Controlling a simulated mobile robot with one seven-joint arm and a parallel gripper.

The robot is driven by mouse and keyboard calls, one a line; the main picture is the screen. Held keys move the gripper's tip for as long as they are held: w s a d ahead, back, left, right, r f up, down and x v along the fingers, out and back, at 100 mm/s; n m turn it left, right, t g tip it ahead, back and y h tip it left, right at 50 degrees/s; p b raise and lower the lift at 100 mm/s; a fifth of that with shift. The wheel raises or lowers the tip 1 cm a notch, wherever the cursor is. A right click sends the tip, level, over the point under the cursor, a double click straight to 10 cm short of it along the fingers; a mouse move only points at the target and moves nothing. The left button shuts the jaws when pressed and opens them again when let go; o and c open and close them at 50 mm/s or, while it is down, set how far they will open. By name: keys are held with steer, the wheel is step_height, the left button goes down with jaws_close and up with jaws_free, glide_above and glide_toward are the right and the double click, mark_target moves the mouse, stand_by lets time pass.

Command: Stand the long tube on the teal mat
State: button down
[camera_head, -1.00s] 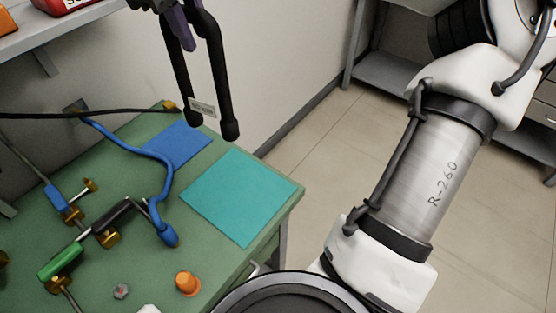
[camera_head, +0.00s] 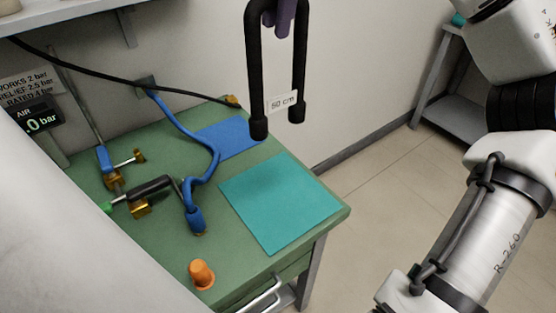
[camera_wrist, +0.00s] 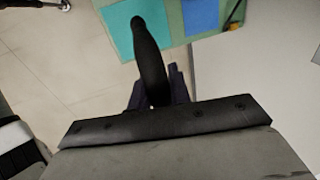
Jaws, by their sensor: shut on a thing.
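The long tube (camera_head: 255,70) is black and bent into an upside-down U, with a white "50 cm" tag on it. My gripper (camera_head: 284,18), with purple fingers, is shut on its top bend, and its two legs hang down with free ends. In the head view the ends appear above the bench, over the blue mat's right edge. The teal mat (camera_head: 280,205) lies flat and bare at the bench's right front corner. In the wrist view the tube (camera_wrist: 150,65) extends from my gripper (camera_wrist: 155,88) and overlaps the teal mat (camera_wrist: 119,38).
A blue mat (camera_head: 228,137) lies behind the teal one. A blue hose (camera_head: 211,160), brass-fitted valves (camera_head: 139,207) and an orange stopper (camera_head: 201,273) are to the left on the green bench (camera_head: 235,255). A wall stands behind; open floor lies to the right.

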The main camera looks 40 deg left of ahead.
step_height(320, 180, down, 20)
stand_by(0.5)
steer(key=shift+f, duration=0.15)
steer(key=c, duration=1.3)
jaws_free()
step_height(320, 180, up, 12)
steer(key=d, duration=0.2)
steer(key=shift+s, duration=0.4)
